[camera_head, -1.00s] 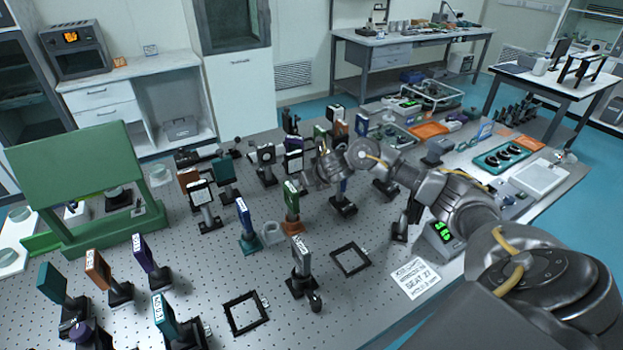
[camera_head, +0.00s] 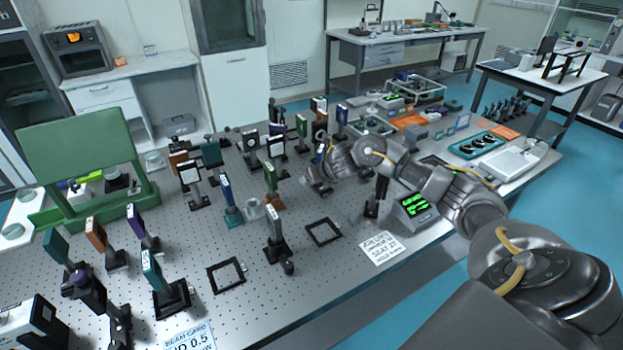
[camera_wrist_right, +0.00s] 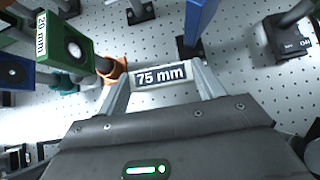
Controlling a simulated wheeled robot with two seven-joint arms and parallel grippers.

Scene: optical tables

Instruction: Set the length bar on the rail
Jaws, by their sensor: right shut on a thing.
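My right gripper (camera_wrist_right: 162,80) is shut on a pale bar with a dark label reading "75 mm" (camera_wrist_right: 162,76), the length bar, seen between its fingertips in the right wrist view. In the head view the right gripper (camera_head: 318,172) is over the right part of the perforated optical table, among post-mounted optics, and the bar is too small to make out there. I cannot pick out the rail with certainty in either view. My left gripper is not in view.
A green-framed optic (camera_head: 270,178) and a blue one (camera_head: 226,192) stand left of the gripper. Two flat black square frames (camera_head: 323,231) (camera_head: 225,274) lie nearer. A green-display box (camera_head: 415,205) and a "SEAT 27" card (camera_head: 380,247) are on the right. A green board (camera_head: 78,143) stands left.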

